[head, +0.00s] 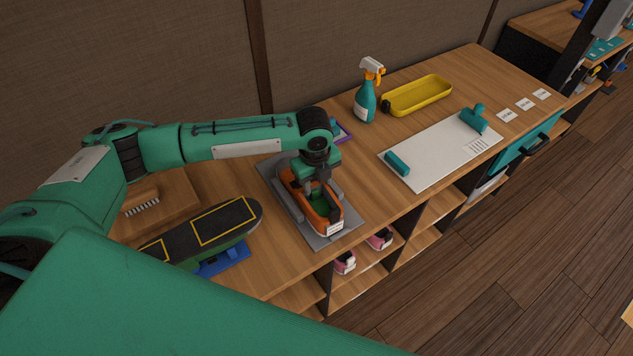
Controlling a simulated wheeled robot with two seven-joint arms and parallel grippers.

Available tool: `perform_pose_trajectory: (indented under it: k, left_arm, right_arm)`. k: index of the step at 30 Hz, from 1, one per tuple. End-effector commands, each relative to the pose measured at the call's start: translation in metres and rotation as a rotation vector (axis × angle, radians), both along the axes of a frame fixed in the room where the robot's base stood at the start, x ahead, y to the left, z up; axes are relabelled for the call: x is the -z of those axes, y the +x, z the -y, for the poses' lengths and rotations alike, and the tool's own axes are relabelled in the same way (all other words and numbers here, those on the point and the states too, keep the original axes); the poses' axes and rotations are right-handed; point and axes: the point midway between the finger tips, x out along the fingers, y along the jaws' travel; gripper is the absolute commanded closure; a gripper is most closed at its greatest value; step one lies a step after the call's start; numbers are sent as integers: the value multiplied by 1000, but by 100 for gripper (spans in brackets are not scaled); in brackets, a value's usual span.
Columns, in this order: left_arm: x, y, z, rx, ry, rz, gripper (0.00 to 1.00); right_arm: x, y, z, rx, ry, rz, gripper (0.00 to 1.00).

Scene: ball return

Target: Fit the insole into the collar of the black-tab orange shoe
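An orange shoe (293,192) sits in a grey holder on a grey base plate (322,240) on the wooden counter. A dark tab and a white label show at its near right end. My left gripper (320,182) points down over the shoe's collar from above, with its fingers at or in the opening. Something green (321,199) shows inside the collar; it may be the insole, but I cannot tell for sure. The gripper hides part of the opening, and whether its fingers are open or shut is not clear. My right gripper is not in view.
A skateboard (223,222) on a blue stand lies left of the plate. A spray bottle (365,102), yellow tray (418,95) and white board (440,154) with teal blocks stand to the right. Pink shoes (378,239) sit on the shelf below. Counter between plate and board is clear.

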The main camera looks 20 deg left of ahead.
Motion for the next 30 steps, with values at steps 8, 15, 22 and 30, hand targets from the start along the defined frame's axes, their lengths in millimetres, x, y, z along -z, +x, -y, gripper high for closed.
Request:
perform_pose_trajectory:
  k: [8, 15, 22, 30]
  left_arm:
    - [46, -26, -2, 6, 19, -71, 57]
    - [15, -26, -3, 5, 19, -70, 57]
    - [-42, -26, -3, 6, 21, -67, 57]
    - [-87, -26, -3, 5, 22, -64, 57]
  right_arm:
    - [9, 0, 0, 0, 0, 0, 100]
    - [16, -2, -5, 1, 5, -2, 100]
    - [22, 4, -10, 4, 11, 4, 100]
    - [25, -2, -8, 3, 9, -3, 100]
